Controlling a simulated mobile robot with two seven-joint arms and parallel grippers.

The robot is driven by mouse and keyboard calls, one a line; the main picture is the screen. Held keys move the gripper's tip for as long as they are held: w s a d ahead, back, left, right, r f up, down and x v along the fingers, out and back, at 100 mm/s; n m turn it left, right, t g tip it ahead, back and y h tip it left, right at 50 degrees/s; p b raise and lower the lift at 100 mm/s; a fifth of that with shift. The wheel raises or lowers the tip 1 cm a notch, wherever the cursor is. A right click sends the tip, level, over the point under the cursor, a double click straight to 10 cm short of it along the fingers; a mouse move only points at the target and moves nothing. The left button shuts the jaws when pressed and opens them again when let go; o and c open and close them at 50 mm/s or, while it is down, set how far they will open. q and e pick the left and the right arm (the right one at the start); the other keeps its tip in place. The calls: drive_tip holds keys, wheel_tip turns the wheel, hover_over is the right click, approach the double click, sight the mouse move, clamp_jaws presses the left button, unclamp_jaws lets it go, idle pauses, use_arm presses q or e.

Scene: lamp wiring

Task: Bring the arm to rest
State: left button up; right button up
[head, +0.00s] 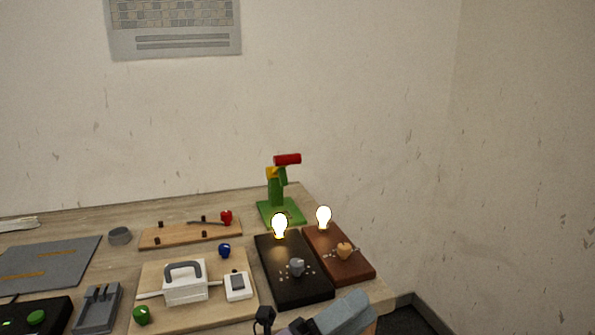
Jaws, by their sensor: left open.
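My left gripper (283,325) shows at the bottom edge, in front of the near edge of the black board. It is open, with nothing visible between its fingers, and part of it is cut off by the frame. A lit bulb (279,225) stands on the black board (290,288), which has a grey knob (296,267). A second lit bulb (323,216) stands on the brown board (356,268), which has an orange knob (344,250). My right gripper is not in view.
A wooden board (242,315) carries a white switch box (185,285), a small white device (238,285) and blue and green knobs. A green, yellow and red model (279,190) stands at the back. A grey mat (75,255) lies left. The table ends at right.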

use_arm(q)
drive_tip(key=w+a+f+n+t+y, duration=0.2)
drive_tip(key=a+f+n+t+y, duration=0.65)
drive_tip(key=n, duration=0.75)
drive_tip(key=s+a+f+n+g+y+p, duration=0.1)
drive_tip(key=s+a+f+n+g+y, duration=0.2)
drive_tip(key=s+a+f+n+y, duration=0.2)
drive_tip(key=s+a+f+n+g+y+p, duration=0.1)
drive_tip(key=s+a+f+n+g+y, duration=0.2)
drive_tip(key=s+a+f+n+y, duration=0.3)
drive_tip(key=s+a+f+n, duration=0.5)
drive_tip(key=a+f, duration=0.3)
drive_tip(key=f, duration=0.2)
drive_tip(key=shift+s+a+n+g, duration=0.2)
drive_tip(key=shift+n+g, duration=0.1)
drive_tip(key=shift+g, duration=0.05)
